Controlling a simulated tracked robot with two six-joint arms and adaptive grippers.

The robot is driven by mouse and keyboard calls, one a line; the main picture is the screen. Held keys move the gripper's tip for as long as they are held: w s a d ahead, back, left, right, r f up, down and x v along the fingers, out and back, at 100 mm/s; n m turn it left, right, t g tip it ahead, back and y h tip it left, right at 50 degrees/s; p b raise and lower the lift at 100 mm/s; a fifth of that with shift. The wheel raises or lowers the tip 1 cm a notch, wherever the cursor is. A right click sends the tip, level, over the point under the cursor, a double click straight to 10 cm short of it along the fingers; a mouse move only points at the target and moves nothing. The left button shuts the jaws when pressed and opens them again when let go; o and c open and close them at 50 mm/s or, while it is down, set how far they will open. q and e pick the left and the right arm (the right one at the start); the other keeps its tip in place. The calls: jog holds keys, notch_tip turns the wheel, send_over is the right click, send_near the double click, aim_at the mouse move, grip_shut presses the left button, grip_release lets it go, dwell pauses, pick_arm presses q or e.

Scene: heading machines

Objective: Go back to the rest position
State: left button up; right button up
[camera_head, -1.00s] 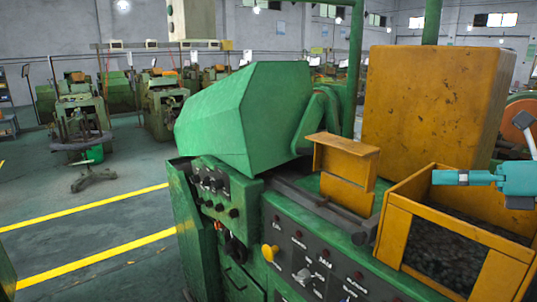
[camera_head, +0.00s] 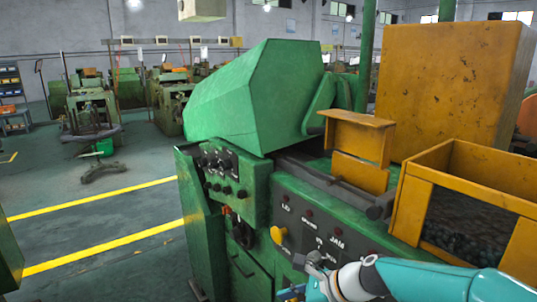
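My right arm comes in from the lower right, teal and white. Its gripper (camera_head: 302,288) is at the bottom edge, in front of the machine's control panel, partly cut off by the frame; I cannot tell whether its fingers are open or shut. No held object shows. My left gripper is not in view. The green heading machine (camera_head: 252,95) fills the middle, with a sloped hood and a front panel bearing a yellow knob (camera_head: 279,235), which is just above the gripper.
An open orange bin (camera_head: 411,212) with dark small parts stands at the right, behind my arm. A large orange box (camera_head: 450,85) rises behind it. An orange bracket (camera_head: 358,135) sits on the machine. Floor with yellow lines (camera_head: 95,247) is clear at left.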

jog(key=s+d+f+n+g+h+p, duration=0.1)
jog(key=s+f+n, duration=0.15)
jog(key=f, duration=0.35)
jog(key=s+d+f+n+g+h+p, duration=0.1)
jog(key=s+f+h, duration=0.15)
jog(key=f, duration=0.35)
jog(key=s+d+f+n+h+p, duration=0.1)
jog(key=s+d+f+n+p, duration=0.1)
jog(key=s+f+n, duration=0.4)
jog(key=s+d+f+n+g+p, duration=0.1)
jog(key=s+d+f+n+p, duration=0.2)
jog(key=s+f+n, duration=0.4)
jog(key=s+d+n, duration=0.1)
jog(key=s, duration=0.7)
jog(key=shift+h, duration=0.35)
jog(key=shift+w+n+p, duration=0.15)
jog(key=shift+n+p, duration=0.1)
jog(key=shift+p, duration=0.05)
